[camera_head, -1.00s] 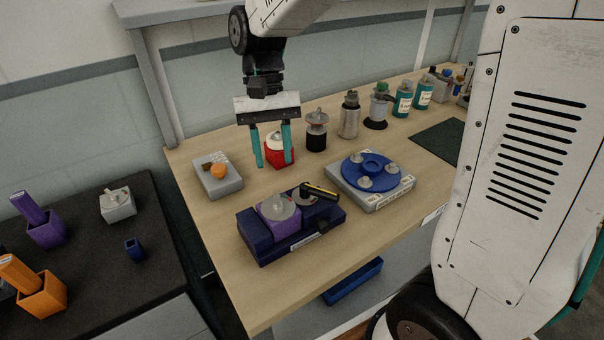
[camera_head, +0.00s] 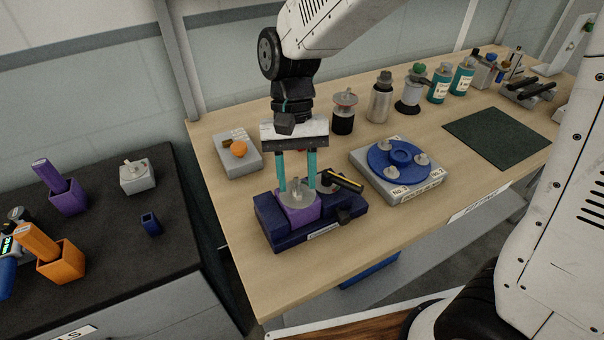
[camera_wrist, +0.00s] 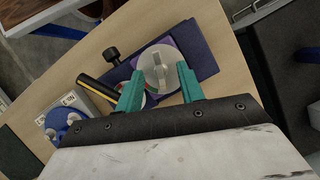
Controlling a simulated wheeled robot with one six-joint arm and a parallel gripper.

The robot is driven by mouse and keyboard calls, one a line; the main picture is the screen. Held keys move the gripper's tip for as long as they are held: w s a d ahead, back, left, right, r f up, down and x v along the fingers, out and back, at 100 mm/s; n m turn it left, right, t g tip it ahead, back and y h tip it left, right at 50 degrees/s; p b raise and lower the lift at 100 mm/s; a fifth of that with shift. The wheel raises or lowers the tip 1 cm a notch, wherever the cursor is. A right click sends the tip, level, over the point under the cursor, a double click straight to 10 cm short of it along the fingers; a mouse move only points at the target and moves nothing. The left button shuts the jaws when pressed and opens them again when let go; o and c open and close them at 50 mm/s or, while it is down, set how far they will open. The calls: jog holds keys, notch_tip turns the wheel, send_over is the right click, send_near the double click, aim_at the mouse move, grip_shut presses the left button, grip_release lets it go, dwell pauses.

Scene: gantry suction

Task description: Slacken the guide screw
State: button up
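A dark blue fixture (camera_head: 263,215) stands near the table's front left. It carries a purple block (camera_head: 302,217) with a round grey knob (camera_head: 296,194) that has a raised bar across its top. A black knob (camera_head: 347,215) sticks out at its right; it also shows in the wrist view (camera_wrist: 111,55). I cannot tell for certain which is the guide screw. My gripper (camera_head: 297,187) points down at the grey knob, open. In the wrist view the teal fingertips (camera_wrist: 161,72) lie apart, with the grey knob (camera_wrist: 156,64) ahead of and between them; contact cannot be told.
A grey box with a blue disc (camera_head: 391,155) stands to the right. A grey block with an orange knob (camera_head: 239,149) is behind left. Bottles (camera_head: 439,86) stand behind. The front right tabletop is clear.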

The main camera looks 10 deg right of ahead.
jog(key=shift+f, duration=0.2)
grip_shut()
jog(key=shift+s+d, duration=0.1)
jog(key=shift+d, duration=0.15)
jog(key=shift+a, duration=0.15)
jog(key=shift+a, duration=0.1)
jog(key=shift+n, duration=0.4)
